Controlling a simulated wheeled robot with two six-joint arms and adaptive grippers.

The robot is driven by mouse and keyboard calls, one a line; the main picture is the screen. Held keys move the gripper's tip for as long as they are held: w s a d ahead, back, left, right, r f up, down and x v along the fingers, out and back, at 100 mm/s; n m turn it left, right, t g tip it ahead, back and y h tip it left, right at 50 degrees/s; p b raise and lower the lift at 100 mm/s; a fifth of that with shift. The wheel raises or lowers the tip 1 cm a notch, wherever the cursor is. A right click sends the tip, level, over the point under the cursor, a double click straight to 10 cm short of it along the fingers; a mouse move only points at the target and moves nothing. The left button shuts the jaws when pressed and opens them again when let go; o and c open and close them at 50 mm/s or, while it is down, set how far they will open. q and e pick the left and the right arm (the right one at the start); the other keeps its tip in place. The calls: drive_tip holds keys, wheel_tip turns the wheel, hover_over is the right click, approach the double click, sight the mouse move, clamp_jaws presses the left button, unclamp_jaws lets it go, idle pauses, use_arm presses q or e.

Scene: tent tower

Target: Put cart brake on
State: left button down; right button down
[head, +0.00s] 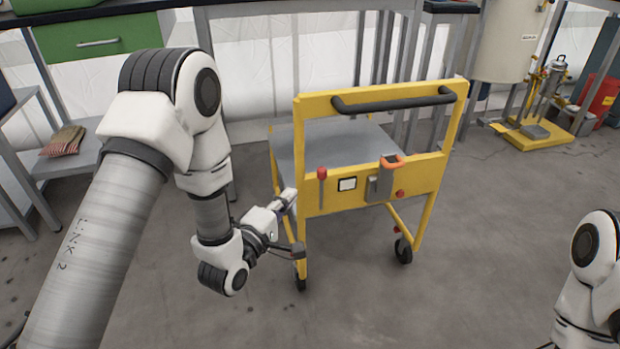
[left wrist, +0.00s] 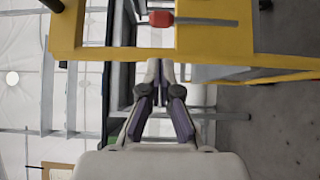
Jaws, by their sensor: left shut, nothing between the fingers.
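The yellow cart (head: 372,195) stands on the floor in the middle of the head view, with a grey top and a black push bar. A lever with a red knob (head: 321,173) is on the left part of its yellow panel, knob up. The red knob (left wrist: 161,18) and grey lever (left wrist: 208,21) also show in the left wrist view, turned sideways. My left gripper (head: 288,199) is shut and empty, beside the cart's left post and below the knob's height. Its closed fingers (left wrist: 161,70) show in the left wrist view, apart from the lever.
The panel also carries a white label (head: 347,184), a grey holder with an orange handle (head: 391,162) and a red button (head: 400,194). A bench with a green drawer (head: 97,38) is at the left. A yellow-based stand (head: 530,139) is at the back right. Floor in front is clear.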

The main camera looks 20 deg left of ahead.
sight(308, 176)
use_arm(q)
drive_tip(key=shift+w, duration=0.1)
